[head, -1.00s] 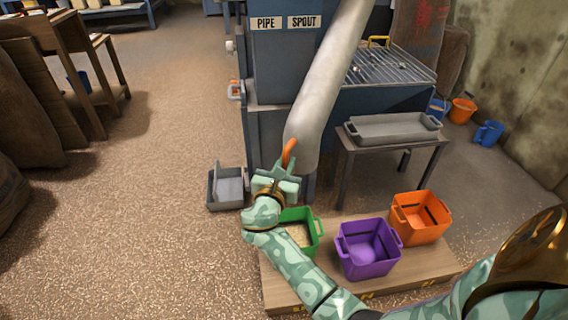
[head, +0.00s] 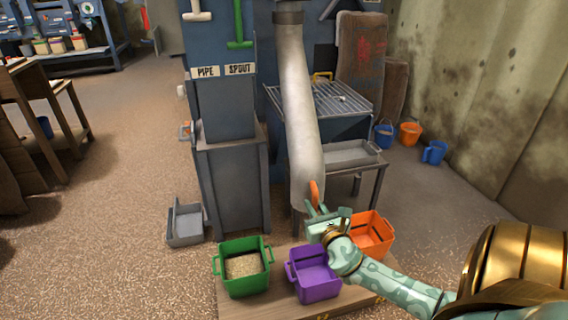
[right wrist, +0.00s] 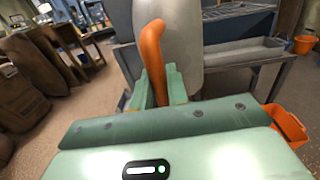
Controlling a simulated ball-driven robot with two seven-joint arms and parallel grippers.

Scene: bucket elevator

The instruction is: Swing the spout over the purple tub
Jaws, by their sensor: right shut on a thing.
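The spout (head: 301,130) is a long pale grey pipe hanging from the blue machine, with an orange handle (right wrist: 152,55) near its lower end. My right gripper (head: 318,211) is shut on the orange handle; the right wrist view shows the handle between the fingers (right wrist: 158,88). The purple tub (head: 315,277) stands on a low wooden platform. In the head view the spout's lower end appears above and behind the purple tub, near its middle; the exact overlap cannot be told. My left gripper is not in view.
A green tub (head: 243,268) with grain stands left of the purple tub, and an orange tub (head: 370,236) stands right of it, partly behind my arm. A grey tray (head: 350,155) lies on a table behind the spout. A grey bin (head: 186,226) is on the floor.

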